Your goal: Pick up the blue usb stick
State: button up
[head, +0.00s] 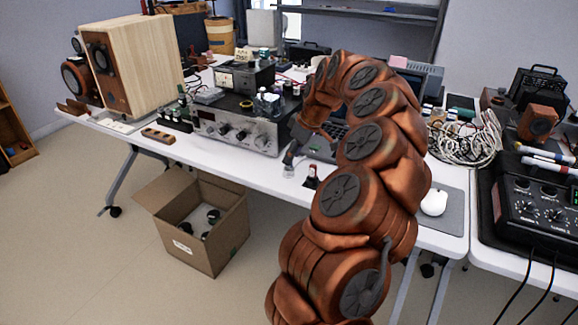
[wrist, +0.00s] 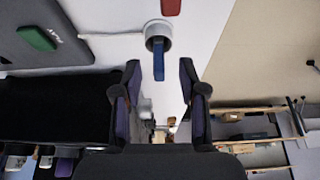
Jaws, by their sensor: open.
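A blue stick (wrist: 158,62), which looks like the usb stick, stands out of a small round grey-white holder (wrist: 151,28) in the wrist view. My gripper (wrist: 160,76) is open, with one dark finger on each side of the picture's middle. The blue stick shows in line with the gap between the fingertips; I cannot tell how far ahead it is. In the head view my gripper (head: 289,160) points down near the table's front edge, just above a small pale holder (head: 288,171). I cannot make out the blue stick there.
A small red-and-black item (head: 311,177) stands right of the holder. A silver amplifier (head: 238,130) is behind to the left. A mouse (head: 434,203) lies on a grey pad at the right. An open cardboard box (head: 215,258) stands on the floor below.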

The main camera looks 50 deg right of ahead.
aim_at(289, 168)
jog(key=x, duration=0.3)
jog(key=shift+w+f, duration=0.1)
jog(key=shift+w, duration=0.05)
jog(key=shift+c, duration=0.3)
grip_shut()
